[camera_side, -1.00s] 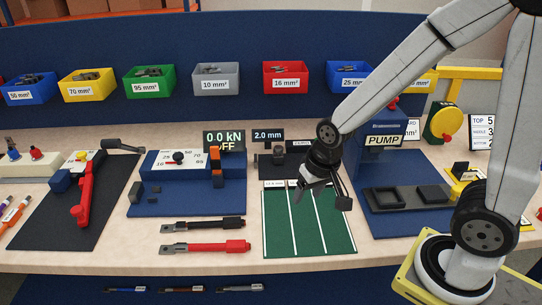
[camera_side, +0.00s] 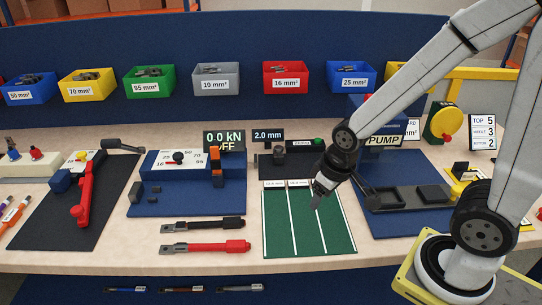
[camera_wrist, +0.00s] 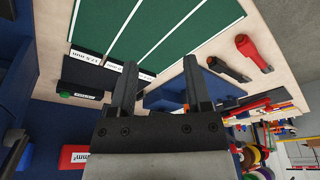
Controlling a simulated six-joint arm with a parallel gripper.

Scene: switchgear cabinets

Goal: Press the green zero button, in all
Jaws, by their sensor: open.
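The green zero button (camera_side: 318,141) sits at the right end of a dark measuring device (camera_side: 290,148) at the back of the bench, beside a small label. In the wrist view the green button (camera_wrist: 64,94) is at the left, next to its white label (camera_wrist: 86,98). My gripper (camera_side: 316,203) hangs over the green mat, nearer the front than the button and not touching it. In the wrist view my gripper (camera_wrist: 159,68) has its two fingers apart with nothing between them; the button lies left of them.
The 2.0 mm display (camera_side: 268,135) stands behind the device. The striped green mat (camera_side: 275,230) is bare. A blue pump unit (camera_side: 382,128) stands to the right, and a blue crimping station (camera_side: 190,200) to the left. Two cable lugs (camera_side: 205,248) lie in front.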

